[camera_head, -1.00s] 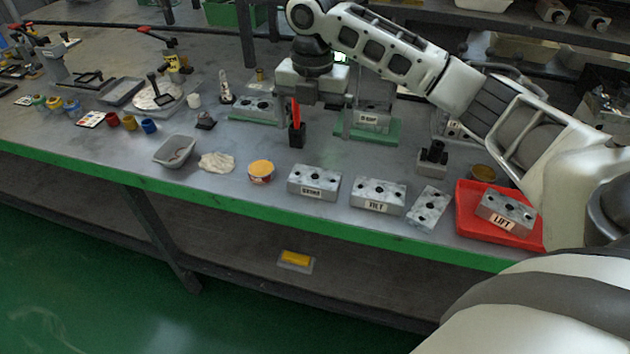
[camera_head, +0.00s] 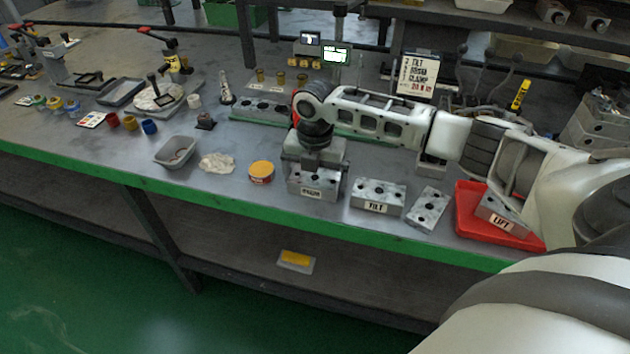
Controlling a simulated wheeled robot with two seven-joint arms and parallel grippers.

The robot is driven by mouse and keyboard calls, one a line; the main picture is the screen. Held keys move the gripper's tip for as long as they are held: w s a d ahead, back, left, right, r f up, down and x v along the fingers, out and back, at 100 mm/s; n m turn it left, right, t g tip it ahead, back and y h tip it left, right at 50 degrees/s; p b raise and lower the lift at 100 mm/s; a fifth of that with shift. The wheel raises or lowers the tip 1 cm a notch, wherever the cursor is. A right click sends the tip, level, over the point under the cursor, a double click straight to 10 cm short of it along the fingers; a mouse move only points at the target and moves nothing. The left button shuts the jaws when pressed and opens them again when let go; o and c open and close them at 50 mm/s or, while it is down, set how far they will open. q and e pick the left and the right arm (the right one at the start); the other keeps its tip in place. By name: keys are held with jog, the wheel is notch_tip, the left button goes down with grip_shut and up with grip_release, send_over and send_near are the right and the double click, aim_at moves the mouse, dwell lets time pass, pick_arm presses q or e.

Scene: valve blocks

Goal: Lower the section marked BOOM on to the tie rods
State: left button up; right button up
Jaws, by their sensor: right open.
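The block I take as BOOM (camera_head: 312,186), grey with three dark holes and a small white label, sits at the front of the bench. Its lettering is hard to read. My right gripper (camera_head: 316,171) is directly over it, pointing down, with the open jaws close to its top at either side. I cannot tell whether they touch it. A green-based fixture (camera_head: 240,119) stands behind, partly covered by my arm; a second green base (camera_head: 375,137) is mostly hidden by it. I cannot make out the tie rods. My left gripper is not in view.
A block marked TILT (camera_head: 378,194) and a turned block (camera_head: 428,208) stand to the right. The LIFT block (camera_head: 497,218) is in a red tray (camera_head: 470,226). A yellow-topped tub (camera_head: 261,171) and a grey bowl (camera_head: 175,152) are to the left. A lettered card (camera_head: 417,76) stands behind.

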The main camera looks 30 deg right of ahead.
jog(key=shift+c, duration=0.7)
jog(key=c, duration=0.8)
jog(key=shift+o, duration=0.2)
jog(key=shift+w, duration=0.1)
